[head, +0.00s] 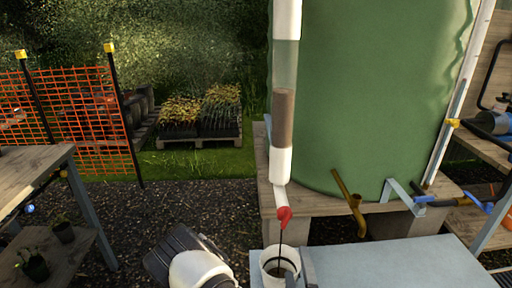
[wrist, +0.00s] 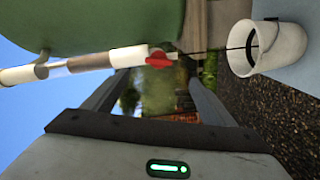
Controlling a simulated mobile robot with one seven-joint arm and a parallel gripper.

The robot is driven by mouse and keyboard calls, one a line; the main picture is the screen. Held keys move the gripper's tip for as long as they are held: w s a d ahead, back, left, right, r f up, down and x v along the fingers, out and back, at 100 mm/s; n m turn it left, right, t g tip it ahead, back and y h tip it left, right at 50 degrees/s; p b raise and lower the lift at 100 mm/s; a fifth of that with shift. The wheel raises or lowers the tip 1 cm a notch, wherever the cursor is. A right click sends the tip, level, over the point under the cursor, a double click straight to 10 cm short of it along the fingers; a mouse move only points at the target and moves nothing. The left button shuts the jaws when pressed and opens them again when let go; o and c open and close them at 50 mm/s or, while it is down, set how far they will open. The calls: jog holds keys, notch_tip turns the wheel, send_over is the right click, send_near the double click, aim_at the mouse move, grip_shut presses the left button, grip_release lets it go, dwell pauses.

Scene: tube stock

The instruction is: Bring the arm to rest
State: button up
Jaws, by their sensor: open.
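My gripper (wrist: 155,78) is open in the wrist view, its two dark fingers spread with nothing between them. Beyond the fingertips, the wrist view shows a pipe with a red valve (wrist: 159,59) and a white bucket (wrist: 282,48), turned sideways. In the head view, part of my arm (head: 200,270) shows at the bottom, left of the white bucket (head: 268,262). I cannot make out the fingers there.
A clear tube with brown contents (head: 283,120) stands before the green tank (head: 375,90). A thin dark line runs from its red tap into the bucket. A grey table (head: 410,265) is at lower right, a wooden bench (head: 30,175) at left. Gravel lies between.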

jog(key=w+m+g+h, duration=0.3)
jog(key=w+m+g, duration=0.3)
jog(key=m, duration=0.5)
jog(key=a+r+m+g+y, duration=0.3)
jog(key=a+r+y, duration=0.15)
jog(key=r, duration=0.65)
jog(key=s+d+r+g, duration=0.2)
jog(key=s+r, duration=0.7)
jog(key=s, duration=0.1)
jog(key=s+d+r+g, duration=0.1)
jog(key=s+d+r, duration=0.2)
jog(key=s+r, duration=0.6)
notch_tip(320, 180, up, 21)
jog(key=s+p, duration=0.1)
jog(key=p, duration=2)
jog(key=shift+s+a+f, duration=0.15)
jog(key=shift+a+f, duration=0.05)
